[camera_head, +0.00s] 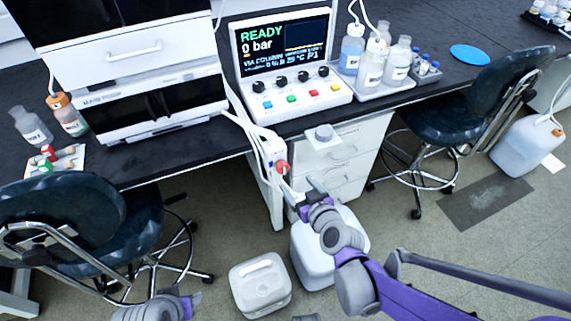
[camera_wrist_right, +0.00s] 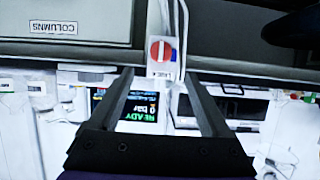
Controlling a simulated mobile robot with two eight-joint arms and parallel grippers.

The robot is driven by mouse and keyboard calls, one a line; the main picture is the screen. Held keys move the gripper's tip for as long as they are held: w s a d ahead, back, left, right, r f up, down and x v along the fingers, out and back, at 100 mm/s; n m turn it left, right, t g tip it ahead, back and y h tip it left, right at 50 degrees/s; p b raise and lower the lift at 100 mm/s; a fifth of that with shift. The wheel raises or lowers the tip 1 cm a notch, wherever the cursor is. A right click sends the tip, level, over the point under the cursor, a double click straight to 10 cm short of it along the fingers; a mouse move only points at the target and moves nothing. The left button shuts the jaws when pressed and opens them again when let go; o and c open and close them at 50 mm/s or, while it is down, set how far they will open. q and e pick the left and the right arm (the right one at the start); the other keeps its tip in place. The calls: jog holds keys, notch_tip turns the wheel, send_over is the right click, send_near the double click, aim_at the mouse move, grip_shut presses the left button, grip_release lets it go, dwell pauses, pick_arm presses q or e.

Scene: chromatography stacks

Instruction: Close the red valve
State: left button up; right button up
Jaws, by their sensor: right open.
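The red valve (camera_head: 282,167) is a small red knob on a white bracket at the bench's front edge, below the control panel. In the right wrist view the red valve (camera_wrist_right: 157,51) has a pale bar across it and appears ahead, between the finger lines. My right gripper (camera_head: 297,189) is open and empty, just below and right of the knob in the head view. Its dark fingers also show in the right wrist view (camera_wrist_right: 154,72). Whether they touch the knob is unclear. Part of my left arm's end (camera_head: 185,303) shows at the bottom edge; its fingers are not clear.
The control panel (camera_head: 290,65) reads READY, 0 bar. A white drawer cabinet (camera_head: 345,155) stands under the black bench. White jugs (camera_head: 260,284) stand on the floor below. Dark stools (camera_head: 75,215) flank the space left and right. White tubing (camera_head: 240,115) runs down beside the valve.

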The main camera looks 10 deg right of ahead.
aim_at(284, 169)
jog(key=b+x, duration=0.2)
jog(key=x, duration=0.6)
jog(key=shift+w+a+f, duration=0.1)
jog(key=shift+f, duration=0.05)
jog(key=shift+b+x, duration=0.3)
jog(key=shift+x, duration=0.5)
jog(key=shift+c, duration=0.2)
grip_shut()
